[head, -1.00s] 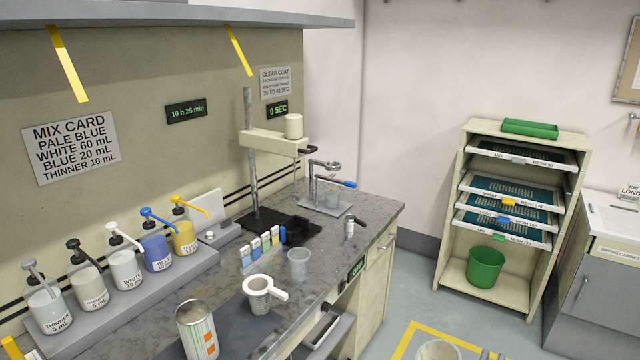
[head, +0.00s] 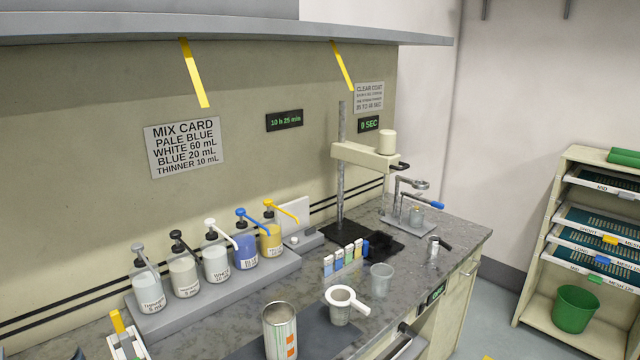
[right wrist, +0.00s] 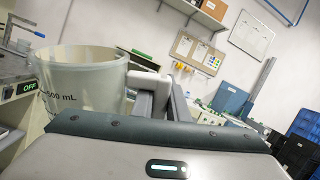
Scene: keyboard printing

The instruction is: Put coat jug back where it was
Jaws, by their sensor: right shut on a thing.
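The jug (right wrist: 82,88) is a translucent plastic vessel with a mL scale, in the left half of the right wrist view. Its pale handle (right wrist: 142,62) reaches to my right gripper (right wrist: 152,84), whose grey fingers are shut on it. The jug looks roughly upright; its lower part is hidden behind the gripper body. Neither this jug in my grip nor my right gripper shows in the head view.
On the bench (head: 465,236) stand a row of pump bottles (head: 215,262), a clear cup (head: 381,281), a white-handled cup (head: 340,314), a tin (head: 280,330) and a metal stand (head: 341,180). A screen rack (head: 540,250) with a green bin (head: 574,308) stands at the right.

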